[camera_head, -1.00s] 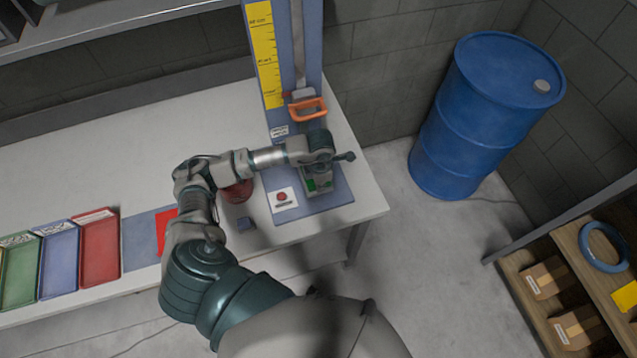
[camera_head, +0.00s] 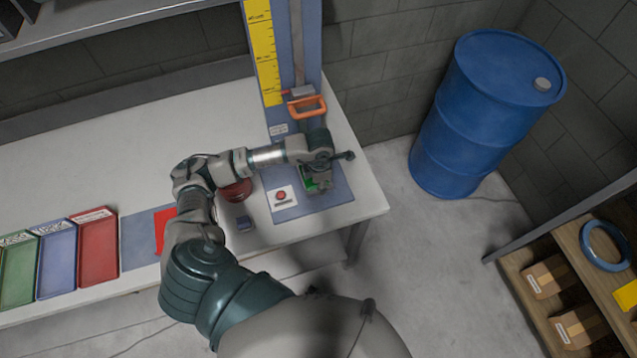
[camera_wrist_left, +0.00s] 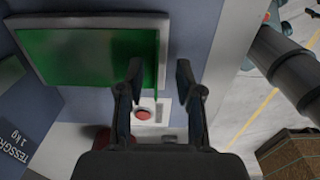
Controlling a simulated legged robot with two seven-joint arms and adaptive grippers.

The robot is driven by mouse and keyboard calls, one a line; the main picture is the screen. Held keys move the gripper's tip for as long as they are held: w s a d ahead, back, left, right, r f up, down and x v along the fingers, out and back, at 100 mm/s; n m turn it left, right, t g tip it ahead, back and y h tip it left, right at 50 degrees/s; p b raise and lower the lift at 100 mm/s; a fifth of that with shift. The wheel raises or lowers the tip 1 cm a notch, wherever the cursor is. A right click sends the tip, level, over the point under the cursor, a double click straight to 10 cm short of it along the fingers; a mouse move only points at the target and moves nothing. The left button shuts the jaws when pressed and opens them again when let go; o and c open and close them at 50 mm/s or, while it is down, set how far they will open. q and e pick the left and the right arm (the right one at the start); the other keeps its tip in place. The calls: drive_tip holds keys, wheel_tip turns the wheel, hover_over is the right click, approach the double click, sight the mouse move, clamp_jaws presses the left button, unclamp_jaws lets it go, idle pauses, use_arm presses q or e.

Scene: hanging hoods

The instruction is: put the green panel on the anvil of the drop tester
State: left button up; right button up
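The green panel (camera_wrist_left: 85,55) lies flat on the grey anvil (camera_wrist_left: 162,22) in the left wrist view, and the anvil's pale rim shows around it. In the head view only a small patch of the green panel (camera_head: 310,184) shows beneath my left wrist. My left gripper (camera_wrist_left: 160,75) is over the panel's right end with its two fingers apart. One finger overlaps the panel in the picture; I cannot tell whether it touches. The drop tester (camera_head: 283,60) stands at the back, with an orange handle (camera_head: 308,107) on its column. My right gripper is not in view.
A red button (camera_head: 281,195) is on the tester's base. Coloured trays (camera_head: 97,250) stand at the left. A blue barrel (camera_head: 485,115) is right of the table.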

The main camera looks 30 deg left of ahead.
use_arm(q)
wheel_tip(320, 180, up, 11)
drive_tip(key=shift+r, duration=0.2)
idle(0.3)
